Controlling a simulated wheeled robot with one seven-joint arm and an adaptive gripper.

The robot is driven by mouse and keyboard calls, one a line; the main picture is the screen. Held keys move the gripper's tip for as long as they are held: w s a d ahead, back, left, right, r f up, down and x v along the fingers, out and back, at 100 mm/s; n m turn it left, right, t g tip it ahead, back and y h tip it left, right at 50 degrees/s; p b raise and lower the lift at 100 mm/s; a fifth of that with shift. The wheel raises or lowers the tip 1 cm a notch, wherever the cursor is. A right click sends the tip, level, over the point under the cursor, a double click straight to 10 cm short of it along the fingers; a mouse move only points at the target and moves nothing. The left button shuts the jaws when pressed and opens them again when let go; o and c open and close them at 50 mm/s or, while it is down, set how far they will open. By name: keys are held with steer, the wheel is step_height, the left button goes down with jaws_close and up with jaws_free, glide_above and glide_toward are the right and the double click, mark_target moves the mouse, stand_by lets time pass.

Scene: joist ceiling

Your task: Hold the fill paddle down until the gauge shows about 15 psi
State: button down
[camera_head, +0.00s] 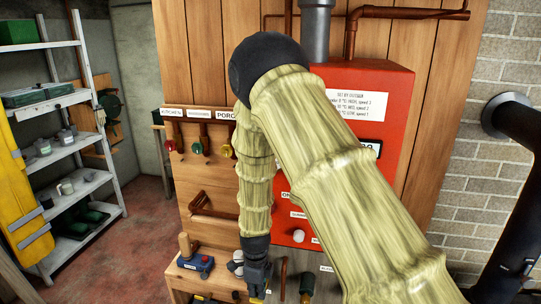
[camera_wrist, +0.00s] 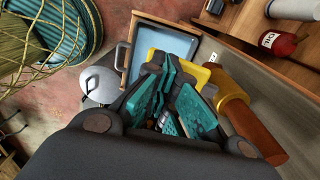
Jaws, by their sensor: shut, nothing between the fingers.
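My gripper (camera_head: 257,278) hangs low at the front of the wooden bench, at the end of my sleeved arm. In the wrist view its dark body and teal-padded fingers (camera_wrist: 172,95) are close together, with nothing held. I cannot make out a fill paddle in either view. A small pale round thing (camera_head: 236,263) shows just left of my gripper, partly covered by it; I cannot tell whether it is the gauge. No pressure reading is legible. My arm hides much of the panel behind it.
A red box (camera_head: 392,85) with a label stands behind my arm. A blue device (camera_head: 195,262) sits left of my gripper. A dark-topped handle (camera_head: 306,285) stands to its right. In the wrist view a tray (camera_wrist: 172,47) and an orange cylinder (camera_wrist: 232,92) are near the fingers.

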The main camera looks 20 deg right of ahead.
step_height(320, 180, up, 7)
steer(key=p, duration=0.5)
steer(key=shift+r, duration=0.1)
